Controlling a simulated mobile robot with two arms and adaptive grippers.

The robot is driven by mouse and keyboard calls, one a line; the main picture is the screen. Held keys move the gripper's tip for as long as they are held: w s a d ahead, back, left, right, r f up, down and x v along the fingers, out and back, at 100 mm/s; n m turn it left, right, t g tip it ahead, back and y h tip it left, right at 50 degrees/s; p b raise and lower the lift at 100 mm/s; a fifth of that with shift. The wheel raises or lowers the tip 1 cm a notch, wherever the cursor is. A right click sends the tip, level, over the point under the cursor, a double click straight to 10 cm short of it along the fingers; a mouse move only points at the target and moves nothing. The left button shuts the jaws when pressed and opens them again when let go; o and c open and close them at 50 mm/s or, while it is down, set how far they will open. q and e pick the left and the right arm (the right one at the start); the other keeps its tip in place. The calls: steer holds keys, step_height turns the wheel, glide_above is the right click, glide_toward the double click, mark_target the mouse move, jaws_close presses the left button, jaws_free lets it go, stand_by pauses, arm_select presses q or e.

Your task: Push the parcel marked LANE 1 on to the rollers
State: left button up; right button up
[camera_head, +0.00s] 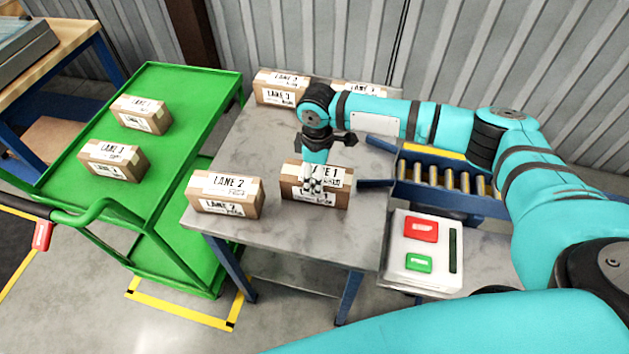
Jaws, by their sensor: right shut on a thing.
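The carton marked LANE 1 (334,197) sits near the front edge of the grey table (268,150). My right gripper (313,186) comes down on it from above and is shut on it, hiding part of its label. The rollers (448,180) lie to the right of the carton, in a blue frame beside the table. There is a gap between the carton and the rollers. My left gripper is not in view.
A LANE 2 carton (227,193) stands just left. A LANE 3 carton (283,87) and another, partly hidden by my arm, stand at the back. A control box (400,262) with red and green buttons is front right. A green cart (195,107) carries two cartons.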

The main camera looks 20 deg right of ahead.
steer(key=shift+w+d+b, duration=0.25)
steer(key=shift+w+d, duration=0.45)
steer(key=shift+w, duration=0.3)
steer(key=shift+w+d+b, duration=0.2)
steer(key=shift+w+d, duration=0.45)
steer(key=shift+w, duration=0.35)
steer(key=shift+w+d+b, duration=0.5)
steer(key=shift+w+d, duration=0.25)
steer(key=shift+w, duration=0.35)
steer(key=shift+w+d+f+b, duration=0.1)
steer(key=shift+w+d+b, duration=0.5)
steer(key=shift+w, duration=0.25)
steer(key=shift+w+d+b, duration=0.45)
steer(key=shift+w+b, duration=0.1)
steer(key=shift+w, duration=0.25)
steer(key=shift+w+d+b, duration=0.4)
steer(key=shift+w+d, duration=0.05)
steer(key=shift+w, duration=0.15)
steer(key=o, duration=0.9)
steer(key=shift+o, duration=0.2)
